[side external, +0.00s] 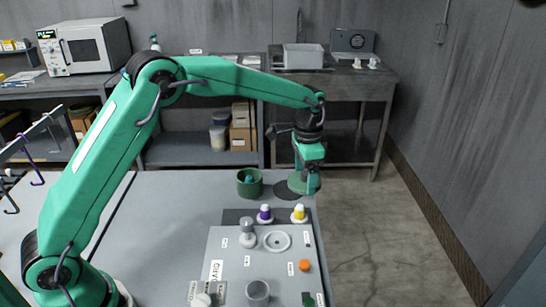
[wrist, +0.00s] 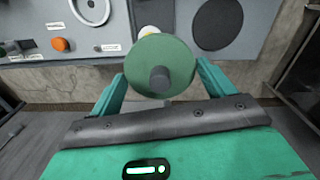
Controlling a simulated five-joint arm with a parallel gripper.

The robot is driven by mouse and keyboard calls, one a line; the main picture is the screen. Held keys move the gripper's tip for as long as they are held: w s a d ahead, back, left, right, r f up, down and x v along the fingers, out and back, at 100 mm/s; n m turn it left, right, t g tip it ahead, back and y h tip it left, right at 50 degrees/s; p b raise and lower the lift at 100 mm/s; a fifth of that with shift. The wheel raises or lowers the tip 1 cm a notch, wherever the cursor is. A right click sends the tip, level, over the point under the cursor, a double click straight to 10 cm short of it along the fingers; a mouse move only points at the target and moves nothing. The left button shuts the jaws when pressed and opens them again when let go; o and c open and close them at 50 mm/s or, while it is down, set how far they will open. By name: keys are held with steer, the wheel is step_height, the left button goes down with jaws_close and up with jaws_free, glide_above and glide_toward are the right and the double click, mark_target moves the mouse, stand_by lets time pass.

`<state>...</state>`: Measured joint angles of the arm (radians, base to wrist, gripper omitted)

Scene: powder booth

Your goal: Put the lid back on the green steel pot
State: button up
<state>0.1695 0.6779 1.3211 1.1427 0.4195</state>
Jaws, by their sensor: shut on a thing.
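The green steel pot (side external: 250,184) stands upright on the bench, left of my gripper (side external: 312,182) in the side view. Its top is open and something teal shows inside. The lid is a flat green disc (wrist: 178,57) with a dark round knob (wrist: 159,78) facing the wrist camera. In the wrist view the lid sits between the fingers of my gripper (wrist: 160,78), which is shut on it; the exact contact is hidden. In the side view the lid (side external: 296,184) shows beside the fingers, near the bench's right edge. The pot is not in the wrist view.
A dark round patch (side external: 284,191) lies between pot and gripper. Nearer stand a purple-topped bottle (side external: 264,214) and a yellow-topped bottle (side external: 299,214). A grey panel (side external: 228,267) carries a grey knobbed piece (side external: 248,235), a ring (side external: 277,241) and an orange knob (side external: 305,266).

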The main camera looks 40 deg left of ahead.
steer(key=shift+a, duration=0.1)
stand_by(0.3)
steer(key=s+a, duration=0.1)
steer(key=a, duration=0.8)
steer(key=s+a+r, duration=0.1)
steer(key=a, duration=0.8)
steer(key=shift+s+a+r, duration=0.2)
steer(key=shift+s+r, duration=0.05)
steer(key=shift+s, duration=0.05)
steer(key=shift+f, duration=0.1)
steer(key=shift+f, duration=3.05)
steer(key=shift+f, duration=0.2)
steer(key=o, duration=0.9)
